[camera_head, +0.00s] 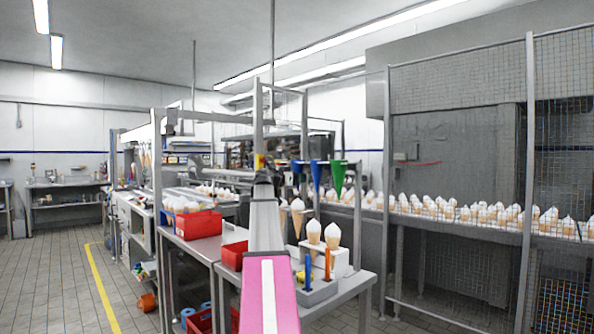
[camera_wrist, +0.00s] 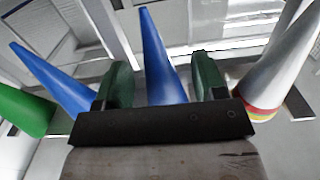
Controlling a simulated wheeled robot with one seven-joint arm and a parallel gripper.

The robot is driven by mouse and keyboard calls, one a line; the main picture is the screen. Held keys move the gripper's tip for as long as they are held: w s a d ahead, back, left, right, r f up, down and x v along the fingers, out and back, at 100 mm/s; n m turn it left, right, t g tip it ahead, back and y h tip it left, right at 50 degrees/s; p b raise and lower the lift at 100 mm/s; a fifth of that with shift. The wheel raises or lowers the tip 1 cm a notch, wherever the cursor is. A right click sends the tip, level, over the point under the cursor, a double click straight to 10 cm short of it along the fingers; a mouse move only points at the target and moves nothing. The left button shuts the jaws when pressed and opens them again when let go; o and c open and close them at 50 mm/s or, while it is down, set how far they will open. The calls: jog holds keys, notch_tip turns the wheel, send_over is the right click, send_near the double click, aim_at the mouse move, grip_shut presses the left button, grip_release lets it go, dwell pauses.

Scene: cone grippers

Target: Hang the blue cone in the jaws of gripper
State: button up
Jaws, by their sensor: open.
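My gripper (camera_wrist: 160,85) is open in the wrist view, with dark green finger pads on a black bar. A blue cone (camera_wrist: 155,55) stands between the two fingers, with space visible on both sides. A second blue cone (camera_wrist: 52,78) and a green cone (camera_wrist: 22,110) are to the left of the fingers. In the head view, two blue cones (camera_head: 297,169) (camera_head: 316,175) and a green cone (camera_head: 338,178) hang point-down in a row just right of my arm. My gripper is mostly hidden behind my arm there. Contact between fingers and cone cannot be told.
A grey cone-shaped piece with a red and yellow band (camera_wrist: 272,85) is close right of the fingers. Below the hanging cones, a table (camera_head: 345,290) carries a holder with ice-cream cones (camera_head: 331,236). Red bins (camera_head: 195,223) stand left. A mesh fence (camera_head: 460,180) closes the right side.

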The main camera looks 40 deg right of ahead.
jog(key=c, duration=0.8)
jog(key=shift+r, duration=0.45)
jog(key=shift+a, duration=0.2)
jog(key=a, duration=0.8)
jog(key=shift+s, duration=0.35)
dwell(0.8)
jog(key=shift+a, duration=0.1)
dwell(0.3)
